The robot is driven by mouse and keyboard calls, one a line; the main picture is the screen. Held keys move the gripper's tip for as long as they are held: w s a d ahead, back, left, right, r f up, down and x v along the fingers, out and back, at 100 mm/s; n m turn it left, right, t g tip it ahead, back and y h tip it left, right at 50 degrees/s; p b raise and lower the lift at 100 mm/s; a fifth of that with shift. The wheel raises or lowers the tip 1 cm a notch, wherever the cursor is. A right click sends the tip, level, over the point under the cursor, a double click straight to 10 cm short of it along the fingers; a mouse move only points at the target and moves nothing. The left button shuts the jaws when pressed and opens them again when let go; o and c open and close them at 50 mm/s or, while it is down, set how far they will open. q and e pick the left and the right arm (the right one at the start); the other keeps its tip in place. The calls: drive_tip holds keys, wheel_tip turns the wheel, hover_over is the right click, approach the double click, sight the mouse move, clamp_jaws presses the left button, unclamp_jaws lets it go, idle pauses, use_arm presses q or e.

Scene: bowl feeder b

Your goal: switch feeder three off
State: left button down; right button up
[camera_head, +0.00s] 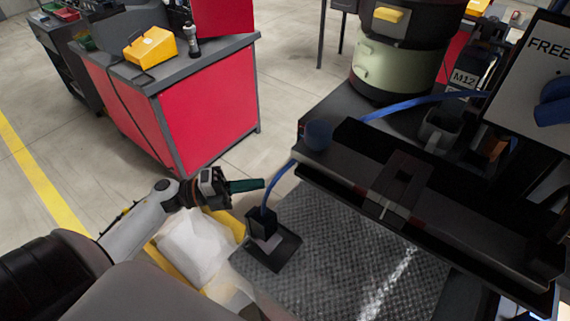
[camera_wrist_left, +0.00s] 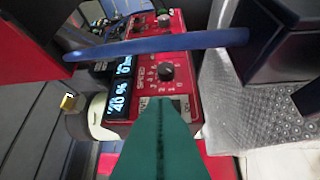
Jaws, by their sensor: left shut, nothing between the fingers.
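My left gripper (camera_head: 247,185) shows in the head view with its green fingers together and empty, left of the dark machine track. In the left wrist view the closed green fingers (camera_wrist_left: 163,140) point at a red controller (camera_wrist_left: 185,95). They overlap the lower part of its face, and I cannot tell whether they touch it. The controller has a black dial knob (camera_wrist_left: 166,73) and a blue-lit display (camera_wrist_left: 118,95). A second display and another knob (camera_wrist_left: 163,20) show beyond it. I cannot read which feeder is number three. My right gripper is not in view.
A blue cable (camera_wrist_left: 155,46) crosses in front of the controllers. In the head view a black post (camera_head: 262,222) on a plate, a textured grey mat (camera_head: 340,255) and a dark track (camera_head: 420,190) lie right of the gripper. A red cabinet (camera_head: 205,105) stands behind; floor between is clear.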

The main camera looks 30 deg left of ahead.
use_arm(q)
drive_tip(key=w+d+p, duration=0.2)
drive_tip(key=w+d, duration=0.2)
drive_tip(key=w, duration=0.3)
drive_tip(key=shift+d+r+p, duration=0.35)
drive_tip(key=shift+r, duration=0.1)
drive_tip(key=shift+w+p, duration=0.2)
drive_tip(key=shift+p, duration=0.15)
